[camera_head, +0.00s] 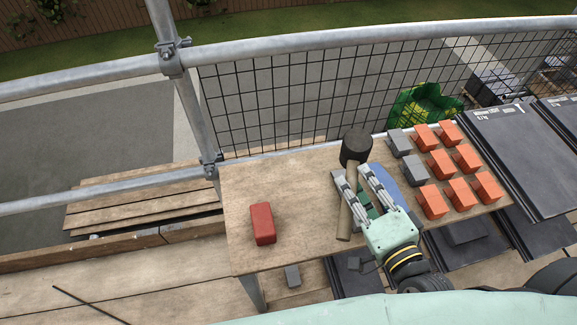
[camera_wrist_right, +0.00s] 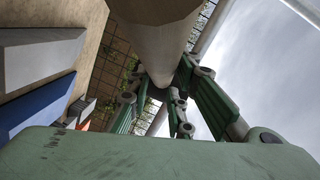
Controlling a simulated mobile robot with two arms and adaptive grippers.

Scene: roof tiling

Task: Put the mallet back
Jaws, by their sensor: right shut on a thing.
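The mallet has a black cylindrical head (camera_head: 356,146) and a pale wooden handle (camera_head: 346,215). My right gripper (camera_head: 360,185) is shut on the mallet's handle, just below the head, over the right part of the wooden board. In the right wrist view the handle (camera_wrist_right: 160,45) runs between the green fingers (camera_wrist_right: 168,95). Whether the mallet touches the board is hard to tell. A blue thing (camera_head: 412,168) lies beside the gripper, partly hidden by it, and also shows in the right wrist view (camera_wrist_right: 40,108). My left gripper is not in view.
The wooden board (camera_head: 290,195) bears a red block (camera_head: 263,223) at left and several orange (camera_head: 433,201) and grey (camera_head: 399,142) blocks at right. Dark slabs (camera_head: 520,150) lie farther right. A metal rail with mesh (camera_head: 290,100) stands behind. The board between red block and mallet is clear.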

